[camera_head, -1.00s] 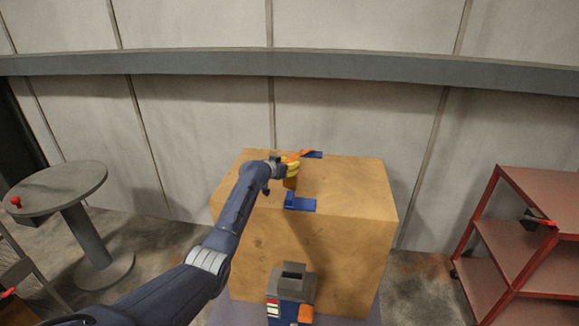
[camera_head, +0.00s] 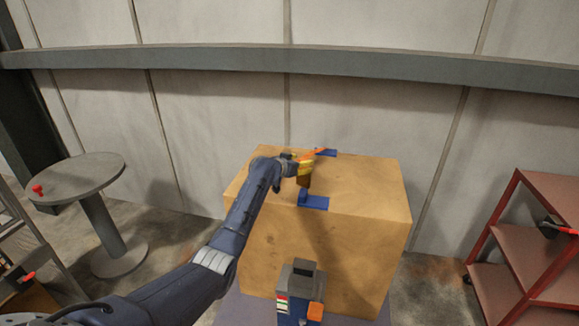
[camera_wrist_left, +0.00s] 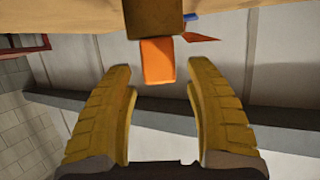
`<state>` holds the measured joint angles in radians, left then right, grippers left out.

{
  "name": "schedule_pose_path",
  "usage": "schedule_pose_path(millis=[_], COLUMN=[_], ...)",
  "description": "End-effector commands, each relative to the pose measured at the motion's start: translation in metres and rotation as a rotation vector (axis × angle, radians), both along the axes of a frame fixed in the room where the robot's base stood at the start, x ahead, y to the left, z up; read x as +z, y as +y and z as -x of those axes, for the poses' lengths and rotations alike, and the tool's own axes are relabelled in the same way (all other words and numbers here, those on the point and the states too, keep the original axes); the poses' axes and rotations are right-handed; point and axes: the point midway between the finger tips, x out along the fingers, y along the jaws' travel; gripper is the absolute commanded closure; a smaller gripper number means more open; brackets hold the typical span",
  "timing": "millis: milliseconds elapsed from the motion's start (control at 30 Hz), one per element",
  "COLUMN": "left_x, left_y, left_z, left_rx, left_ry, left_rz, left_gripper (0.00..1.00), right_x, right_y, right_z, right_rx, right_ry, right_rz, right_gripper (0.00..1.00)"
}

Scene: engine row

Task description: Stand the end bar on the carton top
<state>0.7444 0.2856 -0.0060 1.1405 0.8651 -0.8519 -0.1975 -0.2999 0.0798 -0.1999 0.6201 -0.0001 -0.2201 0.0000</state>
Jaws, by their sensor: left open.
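The large tan carton (camera_head: 365,185) stands in the middle of the head view. A brown upright block (camera_head: 303,182) stands at its top, beside a blue piece (camera_head: 315,203) near the front edge. I take the block for the end bar but cannot be sure. In the left wrist view the block (camera_wrist_left: 150,18) has an orange part (camera_wrist_left: 157,62) below it in the picture. My left gripper (camera_head: 306,167) is above the carton top, its yellow fingers (camera_wrist_left: 160,68) apart, with the orange part between or just beyond the tips. The block's foot is hidden. My right gripper is not visible.
Another blue piece (camera_head: 328,152) and an orange strip (camera_head: 318,153) are farther back on the carton. A round grey table (camera_head: 75,175) with a red item stands left. A red shelf rack (camera_head: 520,265) stands right. The right half of the carton top is clear.

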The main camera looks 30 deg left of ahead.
Motion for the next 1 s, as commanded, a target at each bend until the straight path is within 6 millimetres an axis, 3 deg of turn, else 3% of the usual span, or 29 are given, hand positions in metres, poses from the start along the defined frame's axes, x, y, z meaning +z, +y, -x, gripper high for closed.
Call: schedule_pose_path(millis=[600, 1000], left_x=[0.027, 0.034], left_y=[0.014, 0.016], left_z=[0.076, 0.092], left_rx=[0.0, 0.0], left_ry=[0.0, 0.0], left_rz=[-0.002, 0.0], left_gripper=[0.46, 0.46], right_x=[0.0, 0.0], right_y=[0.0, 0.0], right_z=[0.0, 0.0], right_rx=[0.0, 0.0], right_ry=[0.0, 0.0], right_rz=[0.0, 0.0], right_gripper=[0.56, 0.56])
